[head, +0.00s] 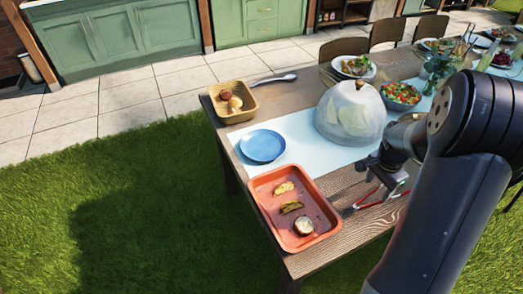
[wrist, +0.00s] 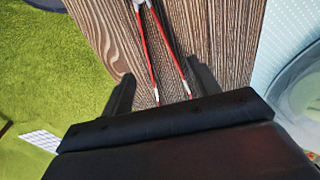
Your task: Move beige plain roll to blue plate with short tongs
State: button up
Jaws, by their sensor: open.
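The short tongs (head: 374,199) lie on the wooden table right of the orange-red tray, with red handles and grey ends. In the wrist view the tongs' red arms (wrist: 147,56) run between the fingers of my gripper (wrist: 160,72). My gripper (head: 388,182) is open and low over the tongs, holding nothing; contact cannot be told. The blue plate (head: 262,146) is empty. A beige roll (head: 235,102) sits in the yellow-tan basket (head: 246,115) at the table's far left corner, beside a browner one.
The orange-red tray (head: 262,205) holds several food pieces at the near edge. A cloudy dome (head: 350,112) stands on the pale runner (head: 300,135), right of the plate. A spoon (head: 275,79), salad bowl (head: 400,94) and chairs (head: 343,48) are farther back.

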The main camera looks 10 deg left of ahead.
aim_at(372, 201)
jog(key=f+b, duration=0.1)
jog(key=f, duration=0.1)
jog(key=f+b, duration=0.1)
jog(key=f, duration=0.1)
jog(key=f+b, duration=0.1)
jog(key=f, duration=0.1)
jog(key=shift+w+d+b, duration=0.15)
jog(key=shift+d+b, duration=0.1)
jog(key=shift+b, duration=0.1)
jog(key=c, duration=0.7)
jog(key=shift+r, duration=0.15)
notch_tip(372, 201, up, 12)
jog(key=p, duration=0.8)
